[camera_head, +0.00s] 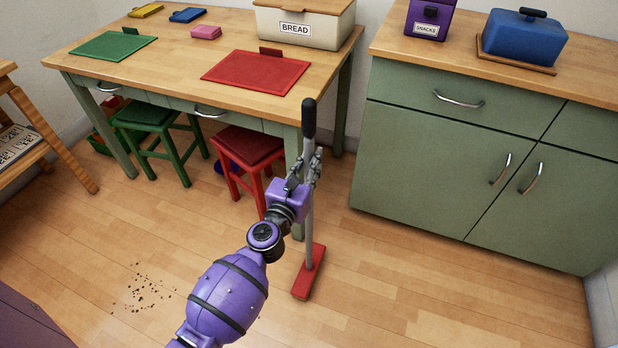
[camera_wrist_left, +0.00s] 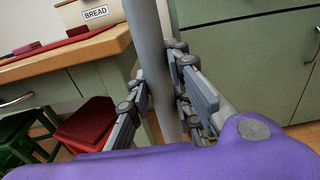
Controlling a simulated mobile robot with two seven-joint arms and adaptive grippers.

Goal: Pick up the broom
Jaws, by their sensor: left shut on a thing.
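The broom (camera_head: 309,226) stands almost upright in the head view, with a black grip at the top, a grey shaft and a red head low at the floor. My left gripper (camera_head: 314,168) is shut on the upper part of the shaft, below the black grip. In the left wrist view the shaft (camera_wrist_left: 149,45) runs between the fingers of my left gripper (camera_wrist_left: 160,85). I cannot tell whether the broom's head touches the floor. My right gripper is in neither view.
A wooden table (camera_head: 185,60) with a bread box (camera_head: 303,25) and mats stands behind the broom. A red stool (camera_head: 246,150) and a green stool (camera_head: 150,125) are under it. A green cabinet (camera_head: 430,165) is to the right. Brown crumbs (camera_head: 143,291) lie on the open floor.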

